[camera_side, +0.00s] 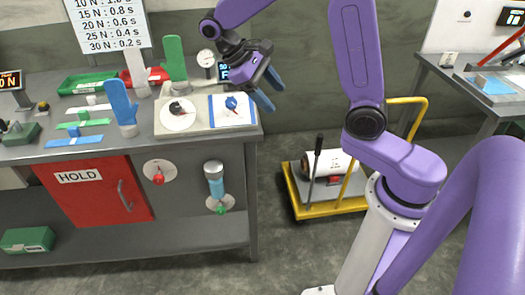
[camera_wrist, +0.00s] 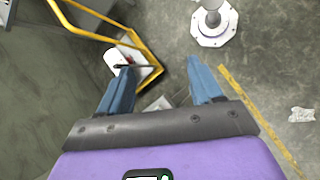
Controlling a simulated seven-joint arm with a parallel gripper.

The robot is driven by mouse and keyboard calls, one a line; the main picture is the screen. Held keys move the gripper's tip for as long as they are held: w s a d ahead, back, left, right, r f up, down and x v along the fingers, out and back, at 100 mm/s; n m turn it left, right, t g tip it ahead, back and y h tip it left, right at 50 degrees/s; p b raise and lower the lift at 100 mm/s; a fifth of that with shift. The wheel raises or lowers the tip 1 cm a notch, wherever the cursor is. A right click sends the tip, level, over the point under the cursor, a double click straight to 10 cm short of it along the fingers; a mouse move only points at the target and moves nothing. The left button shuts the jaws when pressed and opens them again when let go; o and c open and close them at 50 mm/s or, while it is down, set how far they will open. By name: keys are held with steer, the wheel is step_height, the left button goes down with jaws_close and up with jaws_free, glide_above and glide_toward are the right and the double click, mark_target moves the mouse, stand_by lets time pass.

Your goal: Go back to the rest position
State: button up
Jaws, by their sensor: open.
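My gripper (camera_side: 269,89) has two blue fingers and hangs in the air just off the right end of the grey bench (camera_side: 200,144) in the side view. The fingers stand apart with nothing between them. In the wrist view my gripper (camera_wrist: 162,90) shows both blue fingers spread, with bare floor and part of a yellow cart beyond them. The white pad with a blue-bordered sheet and a small blue object (camera_side: 231,103) lies on the bench to the left of my gripper, apart from it.
Blue (camera_side: 122,104) and green (camera_side: 175,58) glove-like forms stand on the bench. A round white dial (camera_side: 206,58) stands behind. A yellow cart (camera_side: 330,207) carrying a white cylinder is on the floor right of the bench. Another table (camera_side: 470,84) stands at far right.

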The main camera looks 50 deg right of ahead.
steer(key=s+a+f+n+t+y, duration=0.1)
steer(key=s+a+n+t+y, duration=0.1)
steer(key=s+n, duration=0.3)
steer(key=s+a+f+n+t+y, duration=0.2)
steer(key=s+n, duration=0.3)
steer(key=s, duration=0.9)
steer(key=shift+s+a+n+t+y, duration=0.25)
steer(key=shift+a+t+y, duration=0.25)
steer(key=shift+a+t, duration=0.35)
